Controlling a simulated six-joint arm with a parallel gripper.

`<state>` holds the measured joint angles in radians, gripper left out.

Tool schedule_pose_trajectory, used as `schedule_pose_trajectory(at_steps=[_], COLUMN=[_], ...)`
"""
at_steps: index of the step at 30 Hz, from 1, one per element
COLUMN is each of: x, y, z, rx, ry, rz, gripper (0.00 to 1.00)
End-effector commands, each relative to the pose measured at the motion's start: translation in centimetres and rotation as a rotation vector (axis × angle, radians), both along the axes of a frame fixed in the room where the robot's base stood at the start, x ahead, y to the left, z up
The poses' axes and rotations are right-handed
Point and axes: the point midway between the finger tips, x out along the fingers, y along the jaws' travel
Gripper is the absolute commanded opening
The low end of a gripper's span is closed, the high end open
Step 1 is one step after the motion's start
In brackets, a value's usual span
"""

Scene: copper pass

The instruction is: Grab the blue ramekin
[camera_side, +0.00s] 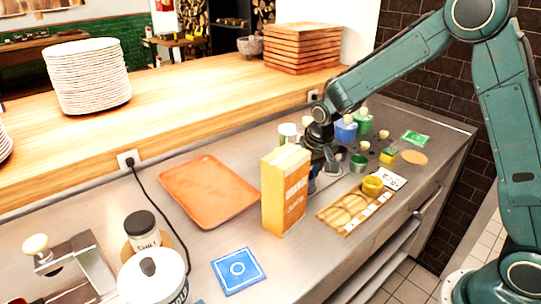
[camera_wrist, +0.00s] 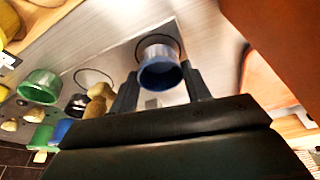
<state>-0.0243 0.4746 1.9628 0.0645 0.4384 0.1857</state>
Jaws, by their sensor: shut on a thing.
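The blue ramekin (camera_wrist: 160,74) sits between the two fingers of my gripper (camera_wrist: 161,86) in the wrist view, with a finger against each side. My gripper is shut on it. In the side view my gripper (camera_side: 324,164) is low over the counter, just behind the yellow-orange carton. There the carton and my fingers hide most of the ramekin, and only a bit of dark blue shows. I cannot tell whether the ramekin touches the counter.
The tall carton (camera_side: 286,192) stands close in front of my gripper. An orange tray (camera_side: 209,190) lies to the left. A green ramekin (camera_side: 358,162) and a yellow ramekin (camera_side: 372,186) on a wooden board (camera_side: 335,217) are to the right. A blue card (camera_side: 238,271) lies in front.

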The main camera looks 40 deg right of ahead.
Motion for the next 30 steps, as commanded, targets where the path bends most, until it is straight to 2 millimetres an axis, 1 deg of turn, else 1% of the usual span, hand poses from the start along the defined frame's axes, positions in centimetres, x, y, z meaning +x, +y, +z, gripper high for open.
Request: schedule_pose_trajectory(at_steps=[5,8,11,21,24,30], x=[0.1,0.1,0.1,0.1,0.1,0.0], y=[0.0,0.0,0.0,0.0,0.0,0.0], z=[2.1,3.8,5.7,13.1,15.0,17.8], rx=[0.0,0.0,0.0,0.0,0.0,0.0], ry=[-0.004,-0.006,-0.006,-0.005,-0.004,-0.002], rz=[0.0,0.0,0.0,0.0,0.001,0.0], gripper=[0.24,0.24,0.24,0.24,0.24,0.24])
